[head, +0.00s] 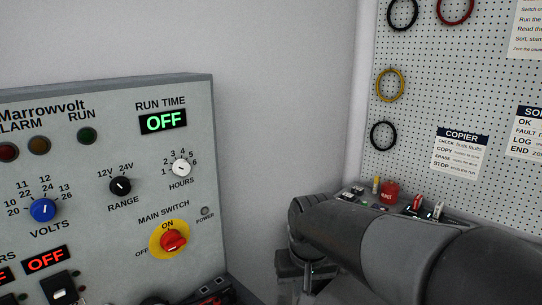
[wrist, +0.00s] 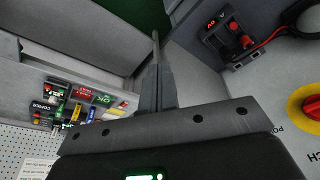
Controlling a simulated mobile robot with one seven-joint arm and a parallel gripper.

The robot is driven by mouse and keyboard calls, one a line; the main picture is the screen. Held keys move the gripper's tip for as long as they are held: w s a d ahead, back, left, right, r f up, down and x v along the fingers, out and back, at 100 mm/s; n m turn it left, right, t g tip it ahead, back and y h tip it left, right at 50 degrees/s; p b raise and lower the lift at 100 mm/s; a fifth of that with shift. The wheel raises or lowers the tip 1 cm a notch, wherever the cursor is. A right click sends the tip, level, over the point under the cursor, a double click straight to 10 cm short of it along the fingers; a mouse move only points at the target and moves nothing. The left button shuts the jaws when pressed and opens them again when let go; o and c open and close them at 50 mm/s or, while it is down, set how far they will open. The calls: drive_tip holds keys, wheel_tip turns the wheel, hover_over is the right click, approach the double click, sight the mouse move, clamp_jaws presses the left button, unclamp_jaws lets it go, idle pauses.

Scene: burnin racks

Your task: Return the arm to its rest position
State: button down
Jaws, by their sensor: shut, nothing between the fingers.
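My gripper (wrist: 156,42) shows in the wrist view with its two fingers together and nothing between them. My arm (head: 400,245) reaches in from the lower right of the head view, with its far end low, right of the grey Marrowvolt panel (head: 100,190). The fingertips cannot be made out in the head view. In the wrist view the fingers point toward a dark green area (wrist: 140,12), between the copier bench on the left and the panel on the right. They touch nothing that I can see.
The panel carries a red main switch (head: 173,241) on a yellow plate. Red and black plugs (wrist: 240,38) with cables stand out from it in the wrist view. A copier with coloured buttons (wrist: 85,92) is at left there. A pegboard (head: 430,90) holds looped cables behind my arm.

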drive_tip(key=s+d+r+t, duration=0.1)
drive_tip(key=s+d, duration=0.3)
drive_tip(key=s, duration=0.2)
drive_tip(key=s+d+r+m+t, duration=0.1)
drive_tip(key=s+d+t, duration=0.1)
drive_tip(key=s+d, duration=0.2)
drive_tip(key=s, duration=0.3)
drive_tip(key=shift+d+m, duration=0.3)
drive_tip(key=shift+d, duration=0.1)
idle(1.1)
drive_tip(key=w+a+n+g, duration=0.25)
drive_tip(key=w+a, duration=0.55)
drive_tip(key=w, duration=0.4)
drive_tip(key=w+a+f+g, duration=0.2)
drive_tip(key=w+a+f, duration=0.3)
drive_tip(key=a, duration=0.2)
drive_tip(key=w+a+f+g, duration=0.1)
drive_tip(key=w+a+f, duration=0.35)
drive_tip(key=a, duration=0.25)
drive_tip(key=shift+n, duration=0.25)
drive_tip(key=shift+w+d+f, duration=0.1)
drive_tip(key=shift+f, duration=2.95)
drive_tip(key=shift+f, duration=0.6)
